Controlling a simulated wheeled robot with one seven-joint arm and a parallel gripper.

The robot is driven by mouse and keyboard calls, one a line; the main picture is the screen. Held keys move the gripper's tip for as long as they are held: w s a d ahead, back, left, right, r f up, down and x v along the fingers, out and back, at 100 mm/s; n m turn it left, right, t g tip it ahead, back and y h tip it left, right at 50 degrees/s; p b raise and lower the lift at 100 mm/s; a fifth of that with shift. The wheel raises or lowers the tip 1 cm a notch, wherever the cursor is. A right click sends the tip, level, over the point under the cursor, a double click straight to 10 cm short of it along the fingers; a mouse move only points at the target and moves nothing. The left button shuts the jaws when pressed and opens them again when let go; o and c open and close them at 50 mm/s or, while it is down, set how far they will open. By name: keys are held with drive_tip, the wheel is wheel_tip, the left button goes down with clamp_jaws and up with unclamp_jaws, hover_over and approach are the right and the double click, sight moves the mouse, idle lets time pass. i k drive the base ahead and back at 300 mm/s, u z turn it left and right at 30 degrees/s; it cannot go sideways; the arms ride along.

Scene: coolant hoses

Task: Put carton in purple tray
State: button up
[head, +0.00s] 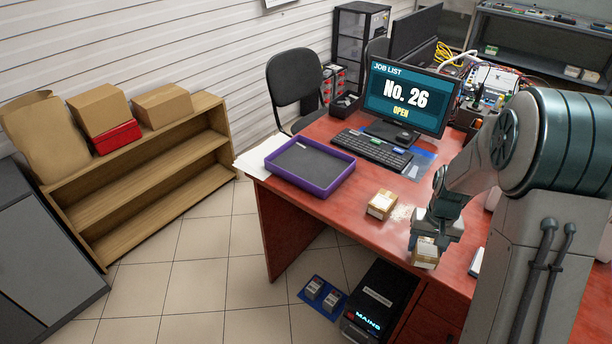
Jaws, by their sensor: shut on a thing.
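The purple tray (318,194) lies on the red desk, left of the keyboard. It has a dark grey bottom and looks empty. One small brown carton (381,204) with a pale label sits on the desk, between the tray and my gripper. My gripper (427,247) points down over the desk's front edge area, to the right of that carton. It is shut on a second small carton (425,258), also brown with a pale label. The fingers hide part of the held carton. I cannot tell whether its underside touches the desk.
A monitor (407,98) and keyboard (372,150) stand behind the cartons. White papers (254,158) lie left of the tray. The red desktop (345,220) is clear between tray and near carton. A black chair (294,82) stands behind the desk; a black computer case (375,305) is below.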

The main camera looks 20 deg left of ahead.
sight(324, 173)
drive_tip(key=u, duration=2.2)
drive_tip(key=i, duration=3)
drive_tip(key=z, duration=3.1)
